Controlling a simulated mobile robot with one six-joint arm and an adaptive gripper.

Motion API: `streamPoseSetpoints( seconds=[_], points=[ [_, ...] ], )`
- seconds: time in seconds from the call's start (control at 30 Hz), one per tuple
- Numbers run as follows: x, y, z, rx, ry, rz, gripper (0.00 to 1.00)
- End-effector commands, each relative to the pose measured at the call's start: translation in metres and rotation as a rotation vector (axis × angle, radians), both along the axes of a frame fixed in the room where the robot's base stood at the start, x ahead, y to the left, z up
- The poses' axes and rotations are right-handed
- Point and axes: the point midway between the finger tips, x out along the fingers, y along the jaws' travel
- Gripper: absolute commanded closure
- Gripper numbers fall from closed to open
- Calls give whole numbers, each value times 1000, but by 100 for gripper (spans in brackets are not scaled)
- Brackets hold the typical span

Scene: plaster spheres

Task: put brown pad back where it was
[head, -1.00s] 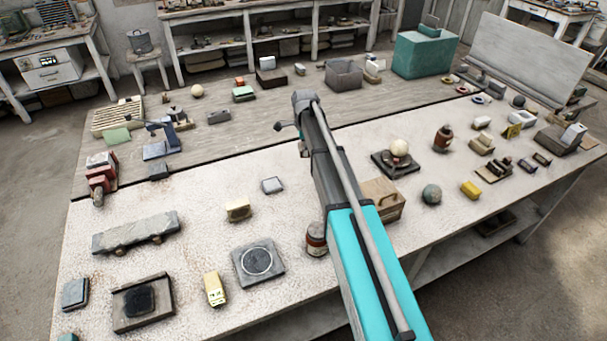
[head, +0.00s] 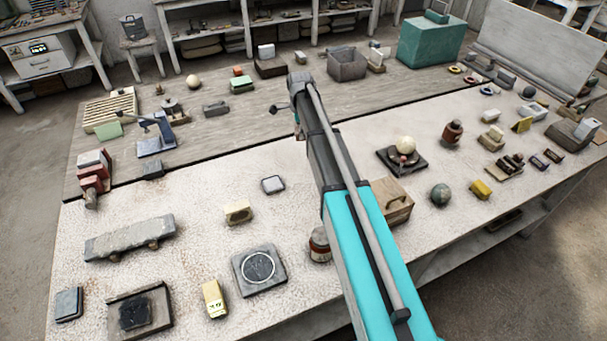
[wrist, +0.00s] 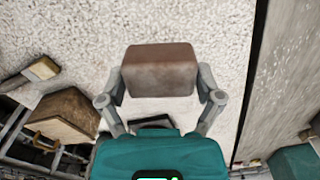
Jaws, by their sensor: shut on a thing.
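The brown pad (wrist: 160,72) is a reddish-brown block with rounded edges in the wrist view. My gripper (wrist: 161,88) is shut on it, with one finger against each short side. The pad appears held over the pale speckled tabletop (wrist: 215,40); how high it is I cannot tell.
A wooden box (head: 393,203) with a handle stands beside my arm; it also shows in the wrist view (wrist: 62,115). Bare tabletop (head: 210,190) lies left of the arm.

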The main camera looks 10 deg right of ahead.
Motion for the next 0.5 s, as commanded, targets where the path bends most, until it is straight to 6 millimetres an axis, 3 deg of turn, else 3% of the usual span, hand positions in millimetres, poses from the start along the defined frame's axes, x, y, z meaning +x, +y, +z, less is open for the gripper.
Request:
streamPoseSetpoints(
  seconds=[0.5],
  points=[
    [-2, -15, 0, 0, 0, -19, 70]
  ],
)
